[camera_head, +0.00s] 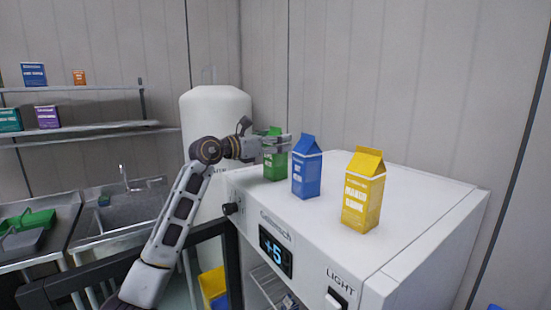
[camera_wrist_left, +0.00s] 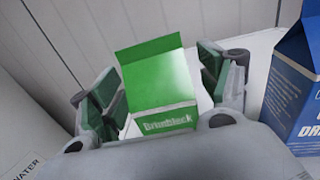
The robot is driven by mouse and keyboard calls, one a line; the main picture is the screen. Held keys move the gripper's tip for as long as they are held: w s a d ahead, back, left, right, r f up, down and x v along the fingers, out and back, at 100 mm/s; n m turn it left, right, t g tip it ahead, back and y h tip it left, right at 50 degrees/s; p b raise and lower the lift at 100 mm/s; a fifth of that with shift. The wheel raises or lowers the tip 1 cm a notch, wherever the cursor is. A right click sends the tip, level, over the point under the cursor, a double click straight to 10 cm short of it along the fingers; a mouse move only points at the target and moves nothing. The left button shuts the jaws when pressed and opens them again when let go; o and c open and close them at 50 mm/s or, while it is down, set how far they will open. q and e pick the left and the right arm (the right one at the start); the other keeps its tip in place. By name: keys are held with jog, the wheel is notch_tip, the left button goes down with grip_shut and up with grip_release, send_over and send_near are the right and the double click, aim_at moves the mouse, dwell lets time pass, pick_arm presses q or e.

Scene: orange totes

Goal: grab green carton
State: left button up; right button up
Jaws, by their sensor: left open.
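The green carton (camera_head: 275,168) stands upright on the white cabinet top, at the left of a row of cartons. In the head view my left gripper (camera_head: 270,143) is at its upper part and hides some of it. In the left wrist view the green carton (camera_wrist_left: 158,82) stands between the two spread fingers of my left gripper (camera_wrist_left: 158,95). There is a visible gap on at least the right side, so the gripper is open around it. The carton's lower part is hidden by the gripper body. My right gripper is not in view.
A blue carton (camera_head: 307,170) stands close to the right of the green one; it also shows in the wrist view (camera_wrist_left: 294,88). A yellow carton (camera_head: 363,192) stands farther right on the white cabinet (camera_head: 420,205). A white tank (camera_head: 215,115) is behind my arm.

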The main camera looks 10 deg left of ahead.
pick_arm(q)
jog(key=shift+c, duration=0.2)
grip_shut()
jog(key=shift+r, duration=0.1)
